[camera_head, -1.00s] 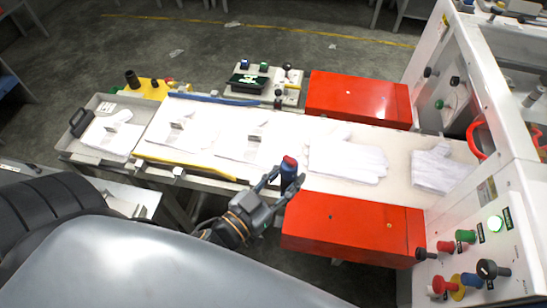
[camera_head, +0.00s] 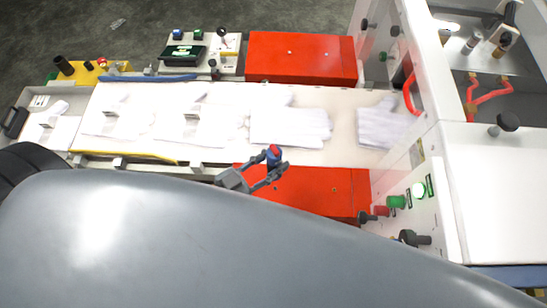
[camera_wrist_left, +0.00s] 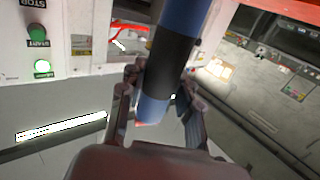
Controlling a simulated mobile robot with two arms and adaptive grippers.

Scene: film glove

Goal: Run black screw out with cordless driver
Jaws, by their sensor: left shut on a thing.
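My left gripper (camera_head: 271,162) is shut around a blue, black and red cylindrical tool (camera_head: 273,152), probably the cordless driver. It is held over the front edge of the white conveyor table, near the front red box. In the left wrist view the tool (camera_wrist_left: 171,55) stands between the fingers of the gripper (camera_wrist_left: 160,84), with blue, black and blue bands and a little red at its lower end. Several black knob-like heads show on the machine, one on the front panel (camera_head: 410,238) and one on the right top (camera_head: 506,121). I cannot tell which is the black screw. My right gripper is out of view.
White gloves (camera_head: 290,127) lie along the table. Red boxes stand behind (camera_head: 300,58) and in front (camera_head: 330,195). The white machine frame (camera_head: 440,170) with green buttons (camera_head: 396,201) closes off the right. A yellow tool block (camera_head: 85,72) stands far left.

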